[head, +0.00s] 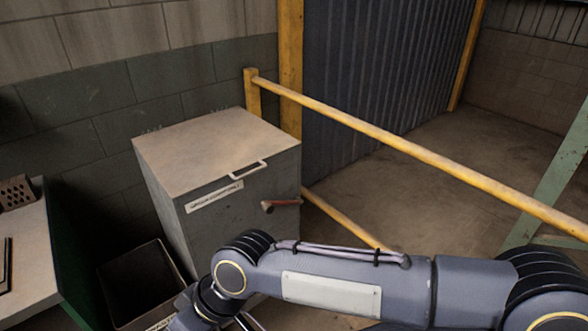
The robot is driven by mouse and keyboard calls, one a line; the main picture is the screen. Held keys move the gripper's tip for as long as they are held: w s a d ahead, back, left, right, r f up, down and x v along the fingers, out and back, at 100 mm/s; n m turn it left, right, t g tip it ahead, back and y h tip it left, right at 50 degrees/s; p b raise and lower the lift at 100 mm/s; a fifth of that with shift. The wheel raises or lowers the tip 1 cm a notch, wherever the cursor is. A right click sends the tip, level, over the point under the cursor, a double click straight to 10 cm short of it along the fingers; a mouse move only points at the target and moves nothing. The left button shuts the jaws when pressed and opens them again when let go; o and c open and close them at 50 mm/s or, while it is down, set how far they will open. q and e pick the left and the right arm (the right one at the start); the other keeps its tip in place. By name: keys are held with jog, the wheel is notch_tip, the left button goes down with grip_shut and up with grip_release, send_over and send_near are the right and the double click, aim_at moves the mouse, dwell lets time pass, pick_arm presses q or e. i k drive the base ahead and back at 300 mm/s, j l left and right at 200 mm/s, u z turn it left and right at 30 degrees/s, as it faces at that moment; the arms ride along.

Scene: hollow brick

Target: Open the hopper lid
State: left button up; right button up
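The hopper is a grey metal box (226,222) left of centre in the head view. Its flat, lighter lid (208,147) lies shut on top. A pale bar handle (247,170) sits at the lid's front edge. A label strip (214,197) and a reddish lever or knob (281,204) are on the front face. My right arm comes in from the right across the bottom, in front of the hopper's lower part. Its far end leaves the picture at the bottom left, and I cannot make out its gripper. My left gripper is not in view.
An open dark bin (128,318) stands on the floor left of the hopper. A pale-topped table (28,255) is at the left edge. A yellow rail (400,143) runs from behind the hopper to the right. Concrete floor (440,215) lies open beyond it.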

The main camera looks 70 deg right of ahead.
aim_at(186, 157)
jog(key=l+z, duration=0.1)
jog(key=z, duration=1.85)
jog(key=i+j+u, duration=0.1)
jog(key=i+u, duration=0.25)
jog(key=i, duration=0.2)
